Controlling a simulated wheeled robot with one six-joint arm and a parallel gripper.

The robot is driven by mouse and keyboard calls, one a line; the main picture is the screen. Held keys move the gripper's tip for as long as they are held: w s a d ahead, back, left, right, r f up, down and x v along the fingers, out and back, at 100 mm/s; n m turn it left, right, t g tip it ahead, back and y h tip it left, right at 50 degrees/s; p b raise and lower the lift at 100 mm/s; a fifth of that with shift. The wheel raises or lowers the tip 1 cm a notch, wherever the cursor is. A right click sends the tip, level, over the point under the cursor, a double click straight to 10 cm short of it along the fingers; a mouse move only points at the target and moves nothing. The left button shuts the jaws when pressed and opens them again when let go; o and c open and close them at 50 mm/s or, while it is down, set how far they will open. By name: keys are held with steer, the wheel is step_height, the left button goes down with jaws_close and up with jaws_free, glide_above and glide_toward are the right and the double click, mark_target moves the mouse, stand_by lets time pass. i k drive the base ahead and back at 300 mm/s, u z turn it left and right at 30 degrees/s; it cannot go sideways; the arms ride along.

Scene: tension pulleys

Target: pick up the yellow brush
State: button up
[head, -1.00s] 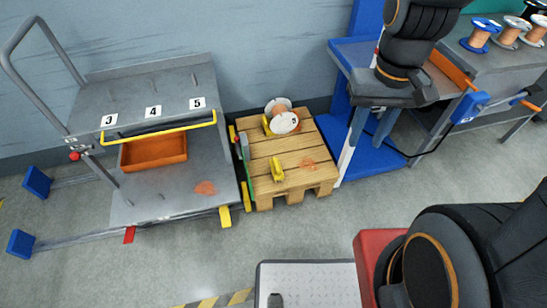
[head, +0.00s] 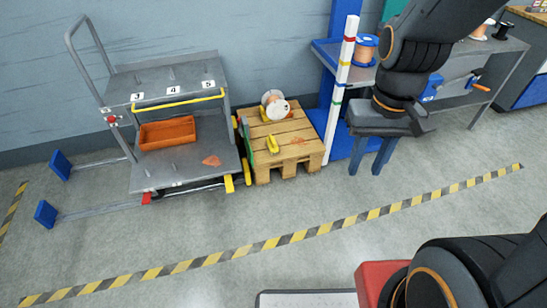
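A small yellow object, which looks like the yellow brush (head: 272,144), lies on top of the wooden pallet (head: 262,175) near its left side. Its bristles are too small to make out. My gripper (head: 366,172) hangs at the right, fingers pointing down. Its two blue fingers are apart with nothing between them. It is well to the right of the pallet and apart from the yellow object.
A white-and-copper spool (head: 279,109) is at the pallet's back. A grey cart (head: 160,172) with an orange tray (head: 167,133) stands close on the left. A blue stand with a striped white post (head: 340,85) is at the right. Floor in front is clear, crossed by a striped line (head: 270,243).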

mark_target(272, 144)
steer(key=u, duration=0.75)
steer(key=i, duration=1.7)
steer(key=z, duration=1.15)
steer(key=k, duration=0.4)
steer(key=u, duration=0.5)
steer(key=i, duration=0.35)
steer(key=z, duration=0.15)
